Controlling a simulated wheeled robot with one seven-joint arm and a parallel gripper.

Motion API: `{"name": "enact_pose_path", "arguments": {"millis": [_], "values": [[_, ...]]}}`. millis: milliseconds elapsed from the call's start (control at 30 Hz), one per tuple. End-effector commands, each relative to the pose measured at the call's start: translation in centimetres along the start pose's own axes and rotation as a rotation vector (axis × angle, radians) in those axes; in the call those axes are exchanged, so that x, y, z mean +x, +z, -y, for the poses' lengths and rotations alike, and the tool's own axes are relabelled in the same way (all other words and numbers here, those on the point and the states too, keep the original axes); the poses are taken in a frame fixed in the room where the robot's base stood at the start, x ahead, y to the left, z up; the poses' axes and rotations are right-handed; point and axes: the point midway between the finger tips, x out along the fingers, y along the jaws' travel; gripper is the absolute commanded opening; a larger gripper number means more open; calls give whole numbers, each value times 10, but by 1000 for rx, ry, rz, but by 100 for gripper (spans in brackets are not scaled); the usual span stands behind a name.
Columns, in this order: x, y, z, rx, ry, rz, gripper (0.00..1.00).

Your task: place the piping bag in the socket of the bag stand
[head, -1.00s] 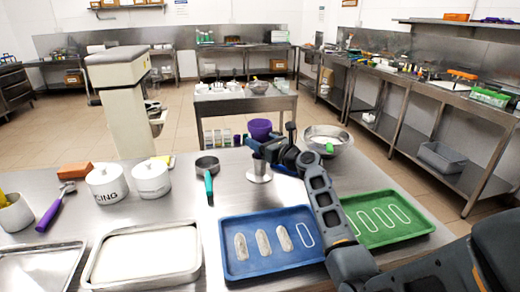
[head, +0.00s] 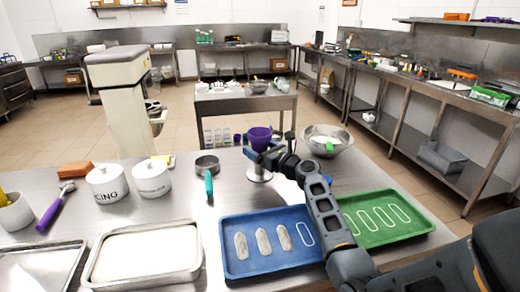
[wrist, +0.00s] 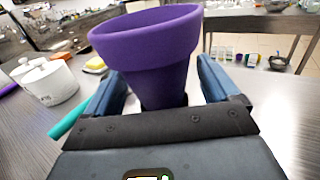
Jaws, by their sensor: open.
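The piping bag (head: 259,137) is a purple cone with a wide rim, upright over the metal bag stand (head: 258,176) behind the blue tray. Its lower end is hidden by my gripper (head: 268,157), so I cannot see how deep it sits in the socket. In the wrist view the bag (wrist: 148,50) rises between the two blue fingers of my gripper (wrist: 162,75). The fingers are apart, one on each side of the bag, and a gap shows beside the right finger.
A blue tray (head: 230,267) with several pale strips and a green tray (head: 398,237) lie in front. A metal bowl (head: 340,146) stands right of the stand. A small pan (head: 207,165) with a teal handle and two white pots (head: 108,184) stand left.

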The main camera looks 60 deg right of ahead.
Motion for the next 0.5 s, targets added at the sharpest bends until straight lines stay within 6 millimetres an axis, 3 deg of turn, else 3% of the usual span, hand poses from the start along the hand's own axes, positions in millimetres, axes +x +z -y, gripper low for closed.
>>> {"name": "enact_pose_path", "arguments": {"millis": [300,500], "values": [[0,8,1,-1,-1,1,88],[-35,3,0,0,-3,-1,88]]}}
